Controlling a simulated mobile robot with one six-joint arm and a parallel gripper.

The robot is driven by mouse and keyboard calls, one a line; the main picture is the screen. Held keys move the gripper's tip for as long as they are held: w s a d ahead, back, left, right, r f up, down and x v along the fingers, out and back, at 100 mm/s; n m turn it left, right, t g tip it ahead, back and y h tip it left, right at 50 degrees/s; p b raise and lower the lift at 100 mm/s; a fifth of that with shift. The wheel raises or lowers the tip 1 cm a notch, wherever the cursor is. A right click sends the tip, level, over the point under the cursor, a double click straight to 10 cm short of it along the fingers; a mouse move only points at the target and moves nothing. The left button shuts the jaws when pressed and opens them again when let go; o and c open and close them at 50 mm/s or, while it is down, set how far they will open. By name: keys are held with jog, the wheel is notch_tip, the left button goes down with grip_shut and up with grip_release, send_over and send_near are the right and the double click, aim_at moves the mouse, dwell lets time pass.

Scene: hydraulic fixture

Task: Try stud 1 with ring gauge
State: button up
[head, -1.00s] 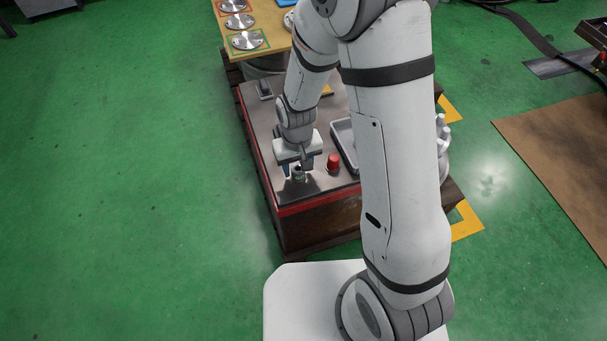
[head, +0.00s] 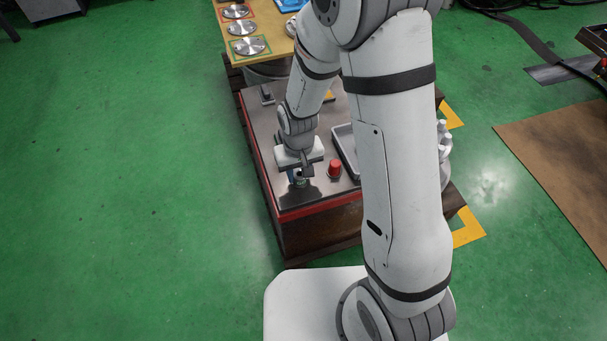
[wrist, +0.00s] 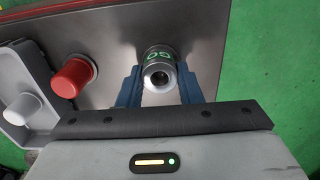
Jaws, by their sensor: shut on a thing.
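My gripper (wrist: 160,90) has blue fingers, shut on the ring gauge (wrist: 160,58), a short metal cylinder with a green band marked GO. In the wrist view I look into its round end, which has a dark centre. In the head view my gripper (head: 299,179) is low over the near part of the metal bench top, and the gauge (head: 301,182) shows small and dark between the fingers. I cannot tell whether a stud is inside the gauge, or whether it touches the bench top.
A red capped part (head: 334,169) stands on the bench top just right of my gripper; it shows in the wrist view too (wrist: 73,76). A grey tray (wrist: 40,62) with a white part (wrist: 22,108) lies beyond it. The bench has a red front edge (head: 315,204).

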jog(key=shift+s+r+p, duration=0.15)
jog(key=shift+r+p, duration=1.7)
jog(key=shift+r, duration=0.65)
jog(key=o, duration=0.4)
jog(key=c, duration=0.3)
jog(key=shift+d, duration=0.1)
jog(key=shift+c, duration=0.3)
